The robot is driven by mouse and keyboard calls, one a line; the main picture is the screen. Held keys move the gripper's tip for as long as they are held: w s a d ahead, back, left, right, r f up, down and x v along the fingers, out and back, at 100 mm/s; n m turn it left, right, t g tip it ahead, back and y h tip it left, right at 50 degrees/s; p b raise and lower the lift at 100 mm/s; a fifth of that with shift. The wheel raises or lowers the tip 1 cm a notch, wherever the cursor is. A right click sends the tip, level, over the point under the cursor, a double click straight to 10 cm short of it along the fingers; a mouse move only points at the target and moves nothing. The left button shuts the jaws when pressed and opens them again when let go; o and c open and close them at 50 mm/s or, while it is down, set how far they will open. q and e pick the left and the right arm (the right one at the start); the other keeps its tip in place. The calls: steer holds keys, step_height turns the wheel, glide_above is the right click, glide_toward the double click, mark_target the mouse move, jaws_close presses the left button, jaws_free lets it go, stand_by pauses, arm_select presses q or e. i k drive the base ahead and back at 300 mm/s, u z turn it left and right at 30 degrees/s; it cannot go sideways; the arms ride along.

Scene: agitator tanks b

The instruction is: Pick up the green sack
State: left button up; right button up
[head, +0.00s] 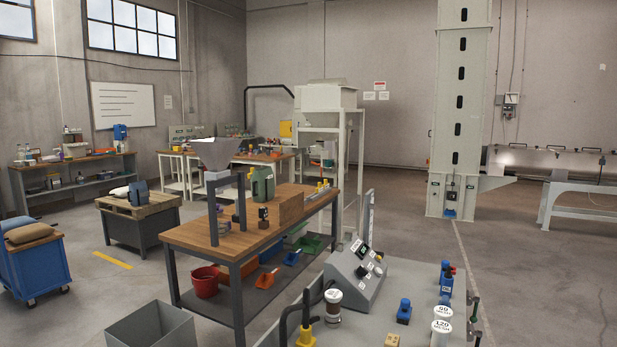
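I cannot make out a clearly green sack in the head view. Neither of my grippers shows in the head view.
A grey open bin (150,328) and a grey table with a control box (357,277) and bottles stand close in front. A low stand with a pallet (140,205) is at left. The floor (535,285) at right is open.

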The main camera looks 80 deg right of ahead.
mark_target(262, 180)
steer(key=u, duration=1.25)
steer(key=i, duration=0.1)
steer(key=z, duration=2.2)
steer(key=k, duration=0.2)
steer(key=u, duration=0.45)
steer(key=k, duration=1.05)
steer(key=u, duration=0.25)
steer(key=i, duration=2.2)
steer(key=z, duration=0.3)
steer(key=i, duration=1.35)
steer(key=z, duration=0.3)
steer(key=i, duration=2.75)
steer(key=z, duration=0.3)
